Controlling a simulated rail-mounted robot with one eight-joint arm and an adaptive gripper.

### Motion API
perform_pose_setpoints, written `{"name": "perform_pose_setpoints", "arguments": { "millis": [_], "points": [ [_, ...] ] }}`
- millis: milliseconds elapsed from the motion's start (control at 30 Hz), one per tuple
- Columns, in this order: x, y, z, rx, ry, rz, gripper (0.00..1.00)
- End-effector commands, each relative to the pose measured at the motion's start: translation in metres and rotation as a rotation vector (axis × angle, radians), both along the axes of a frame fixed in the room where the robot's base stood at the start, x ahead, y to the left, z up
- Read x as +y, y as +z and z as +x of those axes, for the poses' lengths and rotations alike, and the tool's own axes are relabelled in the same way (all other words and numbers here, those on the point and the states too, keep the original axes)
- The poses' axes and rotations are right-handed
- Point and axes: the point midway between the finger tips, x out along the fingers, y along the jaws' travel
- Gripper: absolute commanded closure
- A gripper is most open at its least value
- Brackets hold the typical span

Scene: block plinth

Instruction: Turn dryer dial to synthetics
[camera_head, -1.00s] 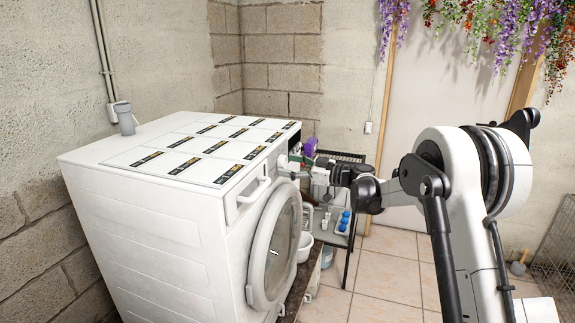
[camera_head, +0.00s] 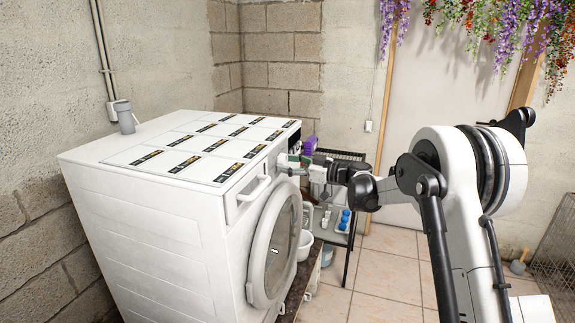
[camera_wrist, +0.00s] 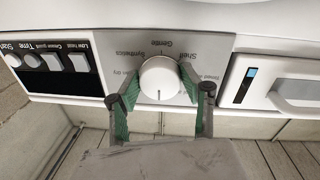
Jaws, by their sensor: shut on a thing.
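The dryer dial (camera_wrist: 159,75) is a round white knob on the grey panel of the white dryer (camera_head: 150,225). Its printed labels appear upside down in the wrist view. "Gentle" is above the knob, "Synthetics" at its upper left and "Shelf" at its upper right. A small dark mark shows near the knob's lower edge. My gripper (camera_wrist: 161,88) is shut on the dial, with one green-padded finger at each side. In the head view my gripper (camera_head: 291,160) is at the dryer's upper front edge, and the dial is hidden there.
The dryer's round door (camera_head: 273,247) is closed below the panel. A drawer handle (camera_wrist: 297,89) lies right of the dial and a button panel (camera_wrist: 52,68) left. A shelf rack (camera_head: 343,225) with small items stands behind. Tiled floor is clear beside it.

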Motion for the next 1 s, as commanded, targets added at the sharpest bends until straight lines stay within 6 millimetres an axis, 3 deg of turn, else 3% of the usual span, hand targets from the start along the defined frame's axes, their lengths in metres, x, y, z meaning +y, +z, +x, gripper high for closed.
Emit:
{"name": "perform_pose_setpoints", "arguments": {
  "millis": [367,1000],
  "points": [
    [0.0001,-0.0018,-0.0012,0.192,0.0,0.057,0.85],
    [0.0006,0.0,-0.0029,0.773,-0.001,0.223,0.85]
  ]
}}
